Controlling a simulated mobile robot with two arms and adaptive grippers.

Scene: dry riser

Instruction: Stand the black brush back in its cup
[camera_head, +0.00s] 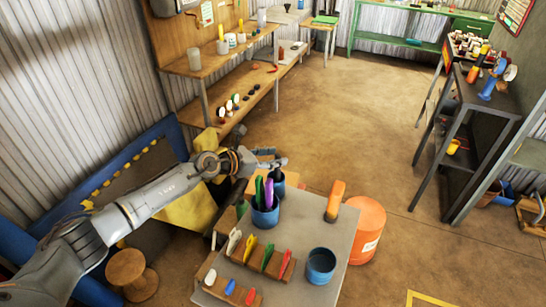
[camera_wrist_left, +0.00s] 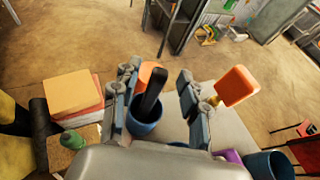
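The black brush (camera_wrist_left: 152,92) shows in the left wrist view as a dark, slightly tilted handle. Its lower end overlaps the mouth of a blue cup (camera_wrist_left: 146,128) and looks to be inside it. My left gripper (camera_wrist_left: 158,100) is open, with one finger on each side of the brush and gaps visible to both. In the head view my left gripper (camera_head: 272,160) is over the far left part of the grey table (camera_head: 305,215). The blue cup (camera_head: 279,183) is partly hidden there, and I cannot make out the brush.
Nearby stand a blue cup (camera_head: 265,218) with green and purple tools, and another blue cup (camera_head: 321,266). An orange-handled tool (camera_head: 335,198) is at the far table edge. Wooden racks (camera_head: 245,262) hold coloured pieces. An orange bucket (camera_head: 368,228) is beside the table.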

